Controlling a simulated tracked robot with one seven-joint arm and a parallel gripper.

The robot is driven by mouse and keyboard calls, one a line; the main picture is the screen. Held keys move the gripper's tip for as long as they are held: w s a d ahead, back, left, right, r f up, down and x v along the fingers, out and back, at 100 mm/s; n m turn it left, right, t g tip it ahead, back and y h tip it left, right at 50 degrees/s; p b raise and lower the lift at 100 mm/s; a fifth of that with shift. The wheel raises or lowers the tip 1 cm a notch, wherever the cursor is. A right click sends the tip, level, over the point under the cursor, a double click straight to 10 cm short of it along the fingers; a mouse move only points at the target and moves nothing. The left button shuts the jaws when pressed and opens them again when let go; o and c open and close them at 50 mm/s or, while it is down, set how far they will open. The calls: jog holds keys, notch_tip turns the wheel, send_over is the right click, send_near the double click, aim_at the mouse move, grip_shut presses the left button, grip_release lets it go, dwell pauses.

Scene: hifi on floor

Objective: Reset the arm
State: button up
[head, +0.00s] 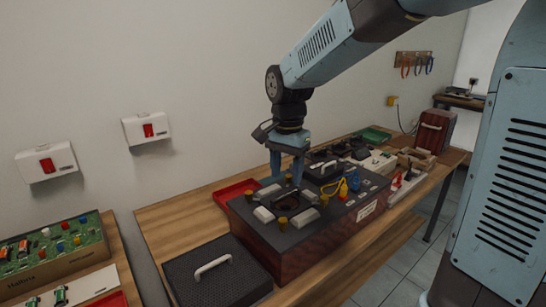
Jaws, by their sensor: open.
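My gripper (287,178) points down over the dark top of a reddish-brown box (295,245) on the wooden table. Its two blue fingers are apart, and I see nothing held between them. My arm reaches in from the upper right, bent downward at the wrist. The fingertips are close to the box top, near some pale blocks and yellow-brown knobs; I cannot tell whether they touch anything.
A black case (217,272) with a pale handle stands at the table's near left. A red tray (236,192) lies behind the box. Several small items crowd the table to the right. Two white switch boxes (147,128) are on the wall.

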jog(key=s+d+r+n+t, duration=0.2)
jog(key=s+d+r+n, duration=0.1)
jog(key=s+d, duration=0.4)
jog(key=s+d+r+n+t, duration=0.3)
jog(key=s+d+n, duration=0.1)
jog(key=s+d, duration=0.4)
jog(key=shift+s+d+r+n, duration=0.3)
jog(key=shift+s, duration=0.7)
